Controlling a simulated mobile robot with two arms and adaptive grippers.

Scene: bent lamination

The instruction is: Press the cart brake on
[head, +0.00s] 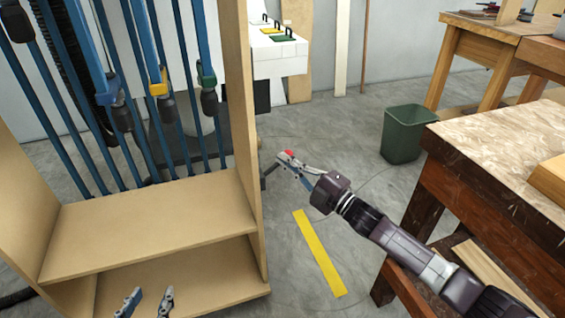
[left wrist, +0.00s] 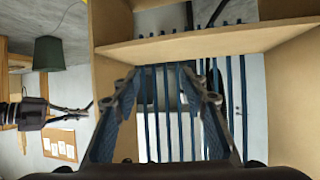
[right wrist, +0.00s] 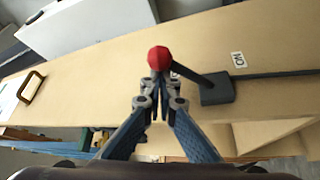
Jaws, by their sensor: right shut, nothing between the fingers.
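The brake lever has a red knob (right wrist: 158,58) on a dark arm that pivots at a dark block (right wrist: 216,87) on the cart's tan side panel (right wrist: 100,62). A white label (right wrist: 237,60), upside down and seeming to read ON, sits near the block. My right gripper (right wrist: 159,84) is shut and empty, its fingertips at the knob; I cannot tell whether they touch it. In the head view the red knob (head: 289,153) shows just at the tip of my right gripper (head: 288,162). My left gripper (head: 147,300) is open and empty, low at the cart's shelves.
The wooden cart (head: 150,225) holds several blue clamps upright. A workbench (head: 500,150) stands to the right, close to my right arm. A green bin (head: 405,135) is behind. A yellow floor strip (head: 320,252) lies on open floor between cart and bench.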

